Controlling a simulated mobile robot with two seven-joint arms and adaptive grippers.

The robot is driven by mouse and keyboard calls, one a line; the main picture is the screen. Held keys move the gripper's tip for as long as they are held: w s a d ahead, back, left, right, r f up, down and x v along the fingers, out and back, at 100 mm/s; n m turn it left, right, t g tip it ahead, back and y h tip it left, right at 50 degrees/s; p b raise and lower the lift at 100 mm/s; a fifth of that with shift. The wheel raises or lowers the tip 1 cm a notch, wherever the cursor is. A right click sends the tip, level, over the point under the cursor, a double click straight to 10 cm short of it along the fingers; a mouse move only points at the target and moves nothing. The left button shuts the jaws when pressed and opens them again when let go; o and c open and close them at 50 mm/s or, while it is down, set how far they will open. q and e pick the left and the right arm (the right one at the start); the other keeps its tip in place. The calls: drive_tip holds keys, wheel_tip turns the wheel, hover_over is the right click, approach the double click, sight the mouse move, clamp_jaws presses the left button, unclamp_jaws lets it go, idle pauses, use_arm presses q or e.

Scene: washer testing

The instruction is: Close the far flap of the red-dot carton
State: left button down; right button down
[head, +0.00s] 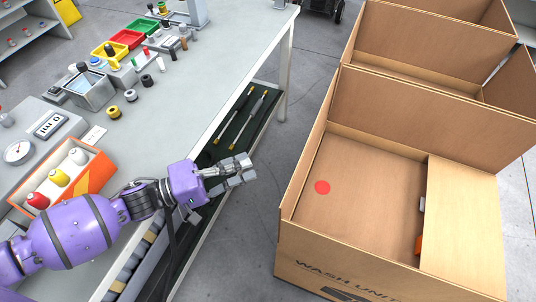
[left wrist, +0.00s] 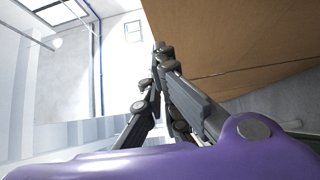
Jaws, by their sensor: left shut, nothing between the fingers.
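The red-dot carton (head: 300,262) stands on the floor at the right of the head view, its front marked "WASH UNIT". The red dot (head: 322,187) shows on a brown panel within its top outline. The far flap (head: 425,115) stands up along the back edge. A lighter panel (head: 462,225) lies flat over the right part of the opening. My left gripper (head: 247,170) is shut and empty, left of the carton and apart from it. In the left wrist view its fingers (left wrist: 163,60) meet, with a brown cardboard surface (left wrist: 235,40) beyond. My right gripper is out of view.
A second open carton (head: 425,45) stands behind. The workbench (head: 190,95) at left holds bins, small parts and an orange box (head: 85,195) of bottles. White and orange items (head: 419,245) show beside the light panel. A floor gap separates bench and carton.

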use_arm(q)
drive_tip(key=x, duration=1)
drive_tip(key=shift+p, duration=0.4)
